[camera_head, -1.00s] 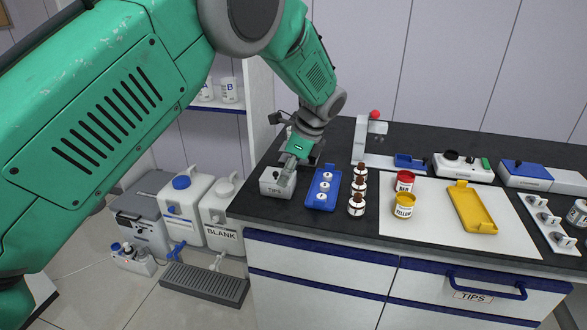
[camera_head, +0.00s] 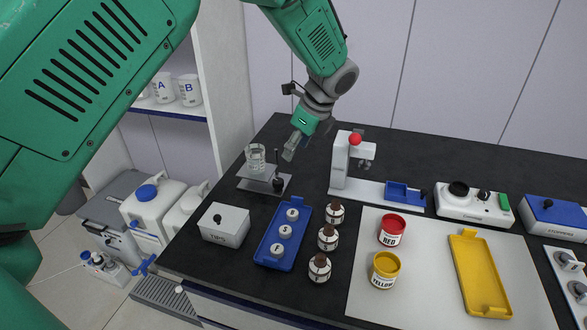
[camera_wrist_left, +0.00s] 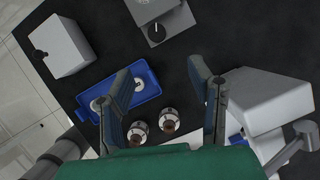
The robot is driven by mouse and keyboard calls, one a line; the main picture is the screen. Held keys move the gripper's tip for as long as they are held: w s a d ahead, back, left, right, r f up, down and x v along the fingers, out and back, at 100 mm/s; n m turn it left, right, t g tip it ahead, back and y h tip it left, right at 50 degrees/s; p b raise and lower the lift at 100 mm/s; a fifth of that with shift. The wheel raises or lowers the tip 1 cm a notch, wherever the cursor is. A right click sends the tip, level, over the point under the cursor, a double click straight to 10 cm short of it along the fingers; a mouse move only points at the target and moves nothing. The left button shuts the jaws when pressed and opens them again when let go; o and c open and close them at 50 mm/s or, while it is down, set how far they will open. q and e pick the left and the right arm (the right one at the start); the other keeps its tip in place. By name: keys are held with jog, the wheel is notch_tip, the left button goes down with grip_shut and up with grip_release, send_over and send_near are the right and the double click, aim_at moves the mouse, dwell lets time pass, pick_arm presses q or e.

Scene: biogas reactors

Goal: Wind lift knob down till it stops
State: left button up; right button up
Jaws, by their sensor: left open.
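The lift (camera_head: 252,184) is a small grey platform stand at the back left of the black bench, with a glass beaker (camera_head: 255,158) on top. Its dark lift knob (camera_head: 279,185) is on the side toward the right. In the left wrist view the lift (camera_wrist_left: 158,14) is partly cut off at the top edge, with the knob (camera_wrist_left: 157,30) showing. My left gripper (camera_head: 291,152) is open and empty, above the bench, apart from the knob. The left wrist view shows its two fingers spread (camera_wrist_left: 162,84). My right gripper is not in view.
A white TIPS box (camera_head: 224,223), a blue tray (camera_head: 283,239) and several brown-capped bottles (camera_head: 328,237) stand in front of the lift. A white stand with a red ball (camera_head: 345,162) is to the right. The bench behind is clear.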

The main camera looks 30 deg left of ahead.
aim_at(279, 181)
pick_arm(q)
jog(key=x, duration=1.3)
jog(key=shift+s+a+f, duration=0.15)
jog(key=shift+a+f, duration=0.1)
grip_shut()
